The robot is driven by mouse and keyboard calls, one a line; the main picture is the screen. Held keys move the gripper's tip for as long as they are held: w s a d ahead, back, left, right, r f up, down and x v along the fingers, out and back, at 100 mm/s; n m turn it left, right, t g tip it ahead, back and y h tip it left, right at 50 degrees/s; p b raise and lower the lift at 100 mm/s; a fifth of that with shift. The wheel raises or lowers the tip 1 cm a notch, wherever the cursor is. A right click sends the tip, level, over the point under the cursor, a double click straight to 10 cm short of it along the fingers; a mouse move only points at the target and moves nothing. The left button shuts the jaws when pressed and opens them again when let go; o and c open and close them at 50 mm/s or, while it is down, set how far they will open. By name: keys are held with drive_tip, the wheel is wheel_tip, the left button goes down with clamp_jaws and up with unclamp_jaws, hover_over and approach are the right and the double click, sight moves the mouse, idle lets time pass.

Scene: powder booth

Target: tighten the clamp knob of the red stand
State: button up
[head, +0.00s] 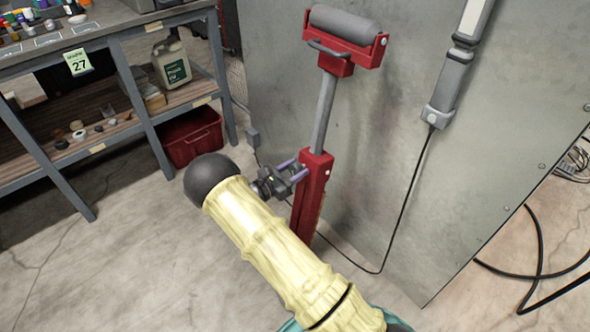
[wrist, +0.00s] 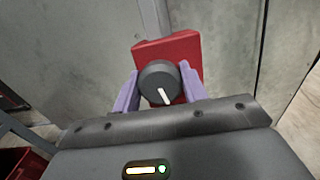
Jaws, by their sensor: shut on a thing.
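The red stand (head: 313,190) stands upright in front of a grey metal panel, with a grey post (head: 323,115) and a grey roller (head: 344,24) on top. Its clamp knob (wrist: 159,82) is a round dark grey knob with a white line, on the face of the red column (wrist: 187,48) in the wrist view. The white line points down and slightly right. My gripper (head: 296,172) reaches the column from the left in the head view. Its two purple fingers (wrist: 160,90) are shut on the knob, one on each side. The knob is not clearly visible in the head view.
A grey shelf bench (head: 120,27) with small items and a white jug (head: 171,63) stands at the left. A red bin (head: 191,136) sits on the floor beside it. A black cable (head: 408,200) hangs down the metal panel (head: 400,110) and runs behind the stand.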

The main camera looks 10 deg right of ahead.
drive_tip(key=m+g, duration=0.1)
drive_tip(key=m, duration=0.4)
drive_tip(key=shift+a, duration=0.1)
drive_tip(key=m+g, duration=0.1)
drive_tip(key=m, duration=0.9)
drive_tip(key=shift+g, duration=0.4)
drive_tip(key=m, duration=0.5)
drive_tip(key=shift+y, duration=0.3)
drive_tip(key=o, duration=1)
drive_tip(key=shift+c, duration=0.2)
